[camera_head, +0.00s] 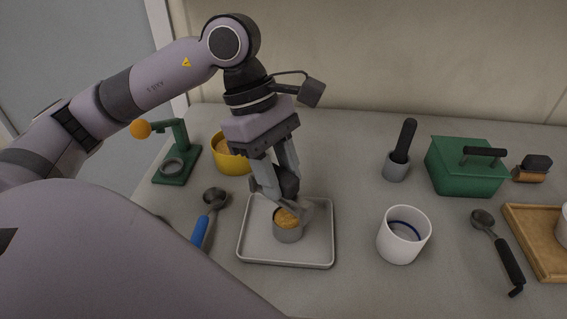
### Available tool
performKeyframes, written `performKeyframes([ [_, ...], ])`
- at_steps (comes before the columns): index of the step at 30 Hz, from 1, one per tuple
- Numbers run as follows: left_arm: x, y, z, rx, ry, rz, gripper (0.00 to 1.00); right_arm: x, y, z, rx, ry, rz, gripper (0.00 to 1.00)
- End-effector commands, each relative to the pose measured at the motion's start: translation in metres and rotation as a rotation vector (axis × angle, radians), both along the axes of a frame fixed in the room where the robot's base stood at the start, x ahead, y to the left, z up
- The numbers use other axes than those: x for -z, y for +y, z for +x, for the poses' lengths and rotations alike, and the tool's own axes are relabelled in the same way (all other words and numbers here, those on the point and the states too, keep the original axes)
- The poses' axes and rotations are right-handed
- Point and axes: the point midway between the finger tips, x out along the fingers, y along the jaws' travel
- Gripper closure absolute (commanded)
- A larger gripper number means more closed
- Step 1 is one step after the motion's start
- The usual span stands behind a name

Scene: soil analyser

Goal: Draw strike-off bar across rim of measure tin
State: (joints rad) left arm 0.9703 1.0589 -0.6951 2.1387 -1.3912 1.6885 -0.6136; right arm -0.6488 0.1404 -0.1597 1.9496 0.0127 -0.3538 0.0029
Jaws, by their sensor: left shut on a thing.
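The measure tin (288,235) is a small grey cup with yellow-brown soil in it. It stands upright in the shallow tray (258,252). My left gripper (278,188) is directly above it, shut on the dark grip of what looks like the strike-off bar (304,208). The bar's grey lower part is at the back and right of the tin's rim, over part of the soil. I cannot tell whether it touches the rim, and the fingers hide part of it. My right gripper is not in view.
A yellow pot (232,163), green stand (174,165) and blue-handled scoop (207,220) are left. A white cup (403,236), mortar with pestle (398,165), green box (465,170), brush (533,168), black-handled scoop (498,248) and wooden tray (527,238) are right.

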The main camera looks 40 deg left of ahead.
Motion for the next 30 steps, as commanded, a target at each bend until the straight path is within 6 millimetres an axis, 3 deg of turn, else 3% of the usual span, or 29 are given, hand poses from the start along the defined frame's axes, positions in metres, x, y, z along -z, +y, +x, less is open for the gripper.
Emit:
performKeyframes([
  [15,0.045,0.0,0.0,-0.001,0.0,0.001,0.88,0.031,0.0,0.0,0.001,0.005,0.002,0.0],
  [30,0.049,0.0,0.001,-0.001,-0.001,0.0,0.88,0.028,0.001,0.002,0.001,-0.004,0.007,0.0],
])
